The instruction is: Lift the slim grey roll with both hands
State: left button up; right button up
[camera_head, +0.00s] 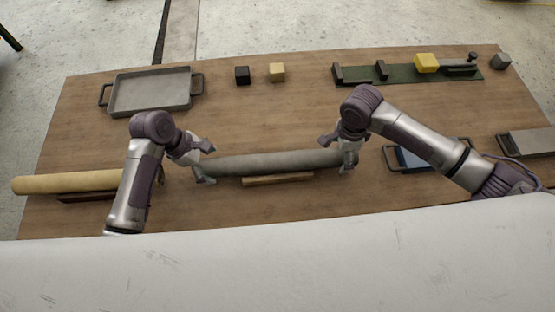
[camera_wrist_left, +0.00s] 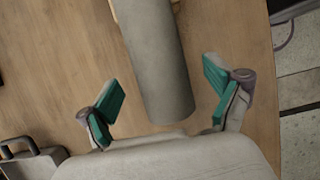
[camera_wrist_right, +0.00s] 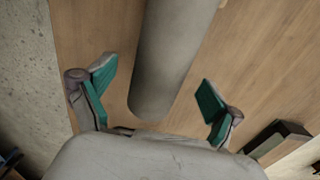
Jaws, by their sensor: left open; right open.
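The slim grey roll (camera_head: 270,163) lies left to right near the middle of the table, above a low wooden strip (camera_head: 277,180). My left gripper (camera_head: 203,161) is open at the roll's left end. In the left wrist view the roll (camera_wrist_left: 158,60) runs between the spread green-padded fingers (camera_wrist_left: 165,95), apart from both. My right gripper (camera_head: 340,150) is open at the roll's right end. In the right wrist view the roll (camera_wrist_right: 168,55) also lies between the open fingers (camera_wrist_right: 155,90), with gaps on both sides. The right end is partly hidden by my gripper.
A tan roll (camera_head: 65,183) lies at the left, partly behind my left arm. A grey tray (camera_head: 150,108) stands at the back left, beside black (camera_head: 242,75) and tan (camera_head: 277,72) blocks. A green mat (camera_head: 400,77) bears a yellow block (camera_head: 426,62). A blue tray (camera_head: 405,158) sits right.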

pick_arm(q)
jog(key=shift+x, duration=0.95)
pick_arm(e)
jog(key=shift+f, duration=0.95)
pick_arm(q)
grip_shut()
pick_arm(e)
grip_shut()
jog(key=shift+r, duration=0.1)
